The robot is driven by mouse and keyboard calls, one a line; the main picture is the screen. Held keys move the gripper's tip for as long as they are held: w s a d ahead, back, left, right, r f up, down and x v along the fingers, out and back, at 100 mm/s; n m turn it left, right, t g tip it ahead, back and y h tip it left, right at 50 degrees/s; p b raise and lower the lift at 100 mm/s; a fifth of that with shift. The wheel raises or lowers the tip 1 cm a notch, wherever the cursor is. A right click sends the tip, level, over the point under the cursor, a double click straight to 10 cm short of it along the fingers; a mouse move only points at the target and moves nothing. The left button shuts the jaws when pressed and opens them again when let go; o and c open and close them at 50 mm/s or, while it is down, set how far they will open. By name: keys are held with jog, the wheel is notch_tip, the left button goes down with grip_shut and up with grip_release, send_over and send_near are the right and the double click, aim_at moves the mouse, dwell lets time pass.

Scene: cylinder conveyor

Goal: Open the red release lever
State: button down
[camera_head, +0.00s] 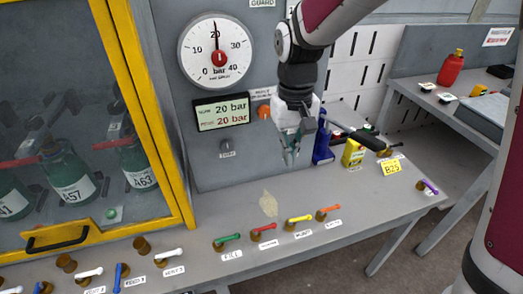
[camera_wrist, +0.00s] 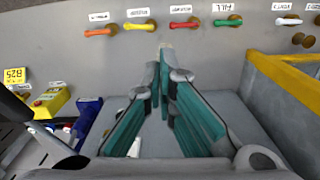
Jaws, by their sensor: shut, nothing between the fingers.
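The red lever (camera_head: 263,229) lies on the grey bench between the green lever (camera_head: 228,238) and the yellow lever (camera_head: 298,219). Its label is too small to read surely. In the wrist view the red lever (camera_wrist: 185,24) lies across the top, with its label above it. My gripper (camera_head: 291,160) is shut and empty, pointing down above the bench, behind the lever row and apart from it. In the wrist view my gripper (camera_wrist: 165,65) has its teal-padded fingers together at the tips, below the red lever in the picture.
An orange lever (camera_head: 328,210) ends the row. A yellow-framed cabinet (camera_head: 168,130) with bottles stands left. A gauge (camera_head: 216,51) and display (camera_head: 223,112) face the bench. A blue bottle (camera_head: 323,145) and yellow box (camera_head: 353,153) stand right of my gripper.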

jog(key=g+b, duration=0.2)
jog(key=b, duration=0.1)
send_near(264, 229)
jog(key=w+r, duration=0.1)
jog(key=w, duration=0.4)
jog(key=shift+a+n+h, duration=0.15)
jog(key=shift+n+h, duration=0.25)
jog(key=p+x, duration=0.1)
jog(key=x, duration=0.9)
jog(key=shift+s, duration=0.15)
jog(key=shift+m+b, duration=0.35)
jog(key=shift+m, duration=0.05)
